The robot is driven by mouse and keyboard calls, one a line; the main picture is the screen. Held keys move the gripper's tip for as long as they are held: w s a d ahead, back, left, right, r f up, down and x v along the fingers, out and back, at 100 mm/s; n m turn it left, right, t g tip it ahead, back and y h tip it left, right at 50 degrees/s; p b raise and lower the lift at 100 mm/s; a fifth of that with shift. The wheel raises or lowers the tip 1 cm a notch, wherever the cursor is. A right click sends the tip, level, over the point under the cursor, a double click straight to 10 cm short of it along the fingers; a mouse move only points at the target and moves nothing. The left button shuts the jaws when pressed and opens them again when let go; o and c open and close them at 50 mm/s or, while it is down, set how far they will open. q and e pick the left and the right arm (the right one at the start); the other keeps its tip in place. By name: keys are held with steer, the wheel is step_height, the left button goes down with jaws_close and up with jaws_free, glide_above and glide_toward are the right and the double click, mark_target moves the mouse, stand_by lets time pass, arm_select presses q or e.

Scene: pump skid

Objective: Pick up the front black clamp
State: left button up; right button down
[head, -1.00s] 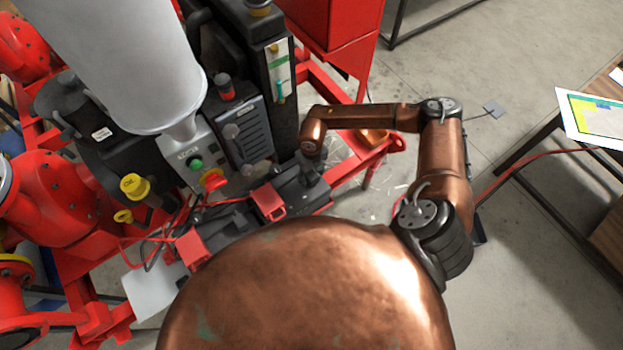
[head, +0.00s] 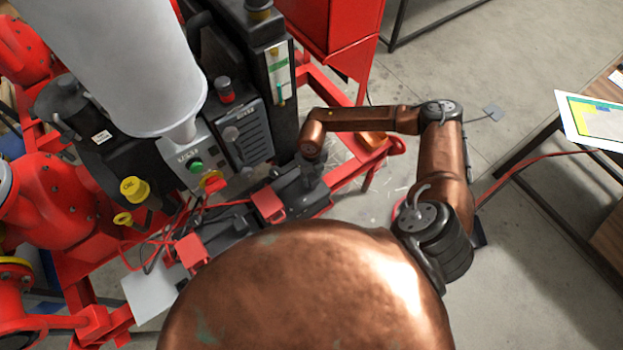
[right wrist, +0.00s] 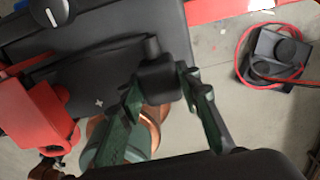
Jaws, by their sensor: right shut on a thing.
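The front black clamp (right wrist: 158,80) shows in the right wrist view as a dark block with a short upright stub, at the end of a black body. My right gripper (right wrist: 161,92) has one dark green finger on each side of it and is shut on it. In the head view my right gripper (head: 311,168) points down at the right end of the dark body near the red frame, and the clamp itself is too small and covered to make out. I cannot tell whether the clamp is clear of its support. My left gripper is not in view.
Red brackets (head: 268,204) (head: 191,250) sit on the dark body left of my right gripper. A control box (head: 190,158) with green and red knobs stands behind. The red frame rail (head: 355,163) runs close by. Open floor lies right, with a table and tablet (head: 596,117).

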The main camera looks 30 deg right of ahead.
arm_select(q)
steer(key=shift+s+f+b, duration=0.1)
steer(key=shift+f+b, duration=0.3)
arm_select(e)
step_height(320, 180, up, 3)
steer(key=shift+w+f, duration=0.1)
arm_select(q)
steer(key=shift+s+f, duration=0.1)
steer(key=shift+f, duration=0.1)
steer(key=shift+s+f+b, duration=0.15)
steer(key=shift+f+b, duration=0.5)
steer(key=shift+b, duration=0.15)
arm_select(e)
steer(key=s+a+r, duration=0.2)
steer(key=s+r, duration=0.8)
steer(key=s, duration=0.4)
steer(key=shift+a, duration=0.25)
